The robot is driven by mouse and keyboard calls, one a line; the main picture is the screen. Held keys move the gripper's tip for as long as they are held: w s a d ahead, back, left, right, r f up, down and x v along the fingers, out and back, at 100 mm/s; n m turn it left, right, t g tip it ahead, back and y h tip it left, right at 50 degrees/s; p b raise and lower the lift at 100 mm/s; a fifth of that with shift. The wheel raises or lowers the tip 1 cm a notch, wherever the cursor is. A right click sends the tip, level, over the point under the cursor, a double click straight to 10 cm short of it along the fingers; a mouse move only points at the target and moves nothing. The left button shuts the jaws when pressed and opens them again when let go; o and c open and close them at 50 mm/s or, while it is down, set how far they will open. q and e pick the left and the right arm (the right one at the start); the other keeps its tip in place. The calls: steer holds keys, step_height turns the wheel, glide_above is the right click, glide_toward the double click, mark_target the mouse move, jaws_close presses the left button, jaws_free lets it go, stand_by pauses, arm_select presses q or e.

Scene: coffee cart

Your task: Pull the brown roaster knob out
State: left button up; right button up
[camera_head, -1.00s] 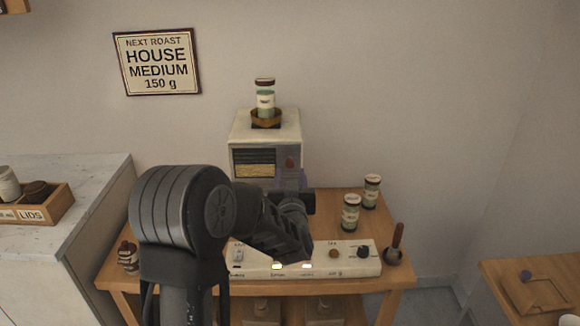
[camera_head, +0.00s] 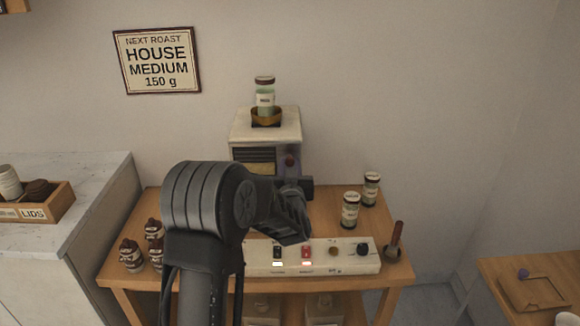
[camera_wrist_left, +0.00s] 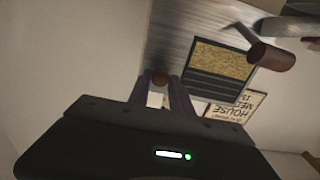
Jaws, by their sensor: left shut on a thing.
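The roaster (camera_head: 266,125) is a cream box at the back of the wooden cart, with a dark slotted front and a yellowish window. Its small brown knob (camera_head: 289,160) shows on the right of the front. In the left wrist view, which is turned over, the knob (camera_wrist_left: 160,76) sits between my two fingertips beside the window (camera_wrist_left: 221,69). My left gripper (camera_wrist_left: 160,82) is shut on it. In the head view my wrist hides most of the gripper. How far out the knob stands, I cannot tell. My right gripper is in neither view.
A control panel (camera_head: 347,265) with switches and knobs lies along the cart's front. A glass jar (camera_head: 265,93) tops the roaster. A brown cylinder (camera_wrist_left: 270,56) shows in the wrist view.

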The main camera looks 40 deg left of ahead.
arm_select(q)
jaws_close()
stand_by(0.8)
